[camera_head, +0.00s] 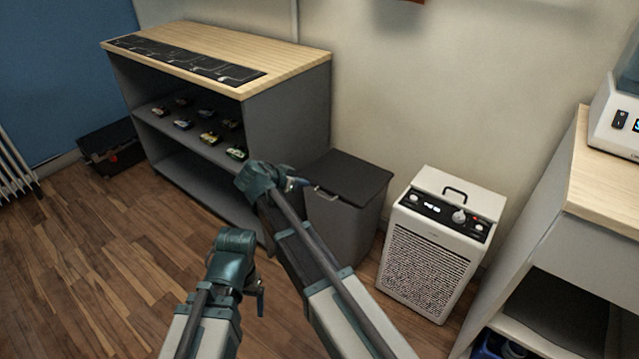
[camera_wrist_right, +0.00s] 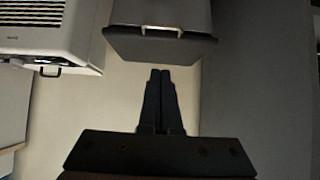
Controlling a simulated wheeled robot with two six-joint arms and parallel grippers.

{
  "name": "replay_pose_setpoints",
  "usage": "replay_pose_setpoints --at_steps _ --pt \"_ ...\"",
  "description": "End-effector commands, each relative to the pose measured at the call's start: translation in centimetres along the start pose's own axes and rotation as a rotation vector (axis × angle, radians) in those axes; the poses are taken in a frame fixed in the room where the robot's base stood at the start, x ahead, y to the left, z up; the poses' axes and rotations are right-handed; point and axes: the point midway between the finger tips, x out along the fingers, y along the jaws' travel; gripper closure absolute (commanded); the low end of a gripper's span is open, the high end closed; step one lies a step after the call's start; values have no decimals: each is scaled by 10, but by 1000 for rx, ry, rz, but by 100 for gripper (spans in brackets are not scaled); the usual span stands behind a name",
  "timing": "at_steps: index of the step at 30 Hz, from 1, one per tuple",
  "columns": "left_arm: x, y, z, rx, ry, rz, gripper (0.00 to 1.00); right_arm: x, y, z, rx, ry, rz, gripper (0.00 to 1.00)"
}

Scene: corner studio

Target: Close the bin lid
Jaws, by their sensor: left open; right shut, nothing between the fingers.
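The grey bin (camera_head: 342,221) stands on the floor between the shelf unit and a white appliance. Its dark lid (camera_head: 350,174) lies flat across the top and looks shut, with a light handle (camera_head: 325,193) at the front edge. In the right wrist view the lid (camera_wrist_right: 158,48) and its handle (camera_wrist_right: 160,31) are at the top. My right gripper (camera_head: 299,184) is shut and empty, beside the lid's front left; its fingers (camera_wrist_right: 160,74) point toward the lid, seemingly apart from it. My left gripper (camera_head: 260,303) is open and empty, lower and left, away from the bin.
The shelf unit (camera_head: 288,119) with several toy cars stands left of the bin. The white appliance (camera_head: 428,252) stands close on the right, with a wooden-topped counter (camera_head: 600,185) further right. Wooden floor (camera_head: 110,265) is clear at the left front.

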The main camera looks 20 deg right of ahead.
Motion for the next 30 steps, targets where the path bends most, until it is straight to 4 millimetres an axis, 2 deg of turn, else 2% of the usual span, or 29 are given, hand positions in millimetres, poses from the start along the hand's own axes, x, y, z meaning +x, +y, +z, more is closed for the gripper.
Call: replay_pose_setpoints --at_steps 5,8,21,30 --pt "7 1 0 0 0 0 12 8 0 2 0 0 1 100" --pt "17 2 -1 1 1 1 12 23 0 4 1 1 2 100" --pt "74 8 -4 -11 1 1 12 111 0 8 1 1 1 100" --pt "98 10 -6 -16 2 1 12 127 0 26 0 2 0 100"
